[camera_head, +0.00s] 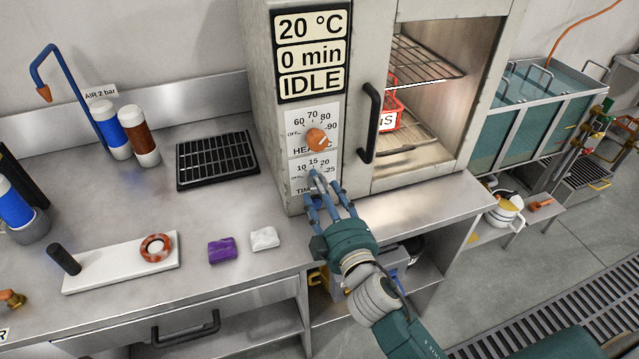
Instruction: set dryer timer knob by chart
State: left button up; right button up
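The dryer (361,58) is a grey cabinet on the bench. Its display (311,54) reads 20 °C, 0 min, IDLE. The heat dial has an orange knob (317,139) with numbers from 60 to 90 around it. Below is the timer dial (298,178), where 10, 15, 20 and 25 can be read. My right gripper (322,186) is right in front of the timer dial, fingers parted and pointing at it. The fingers hide most of the timer knob, so I cannot tell if they touch or hold it. My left gripper is not in view. No chart can be made out.
The dryer's front handle (370,124) stands out just right of the dials. A red basket (390,107) is inside. A black rack (216,160), purple block (222,250), white block (265,238) and bottles are on the bench (215,205). A water tank (535,118) is at right.

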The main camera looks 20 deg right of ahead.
jog(key=shift+w, duration=0.65)
jog(key=c, duration=1.2)
jog(key=shift+o, duration=0.2)
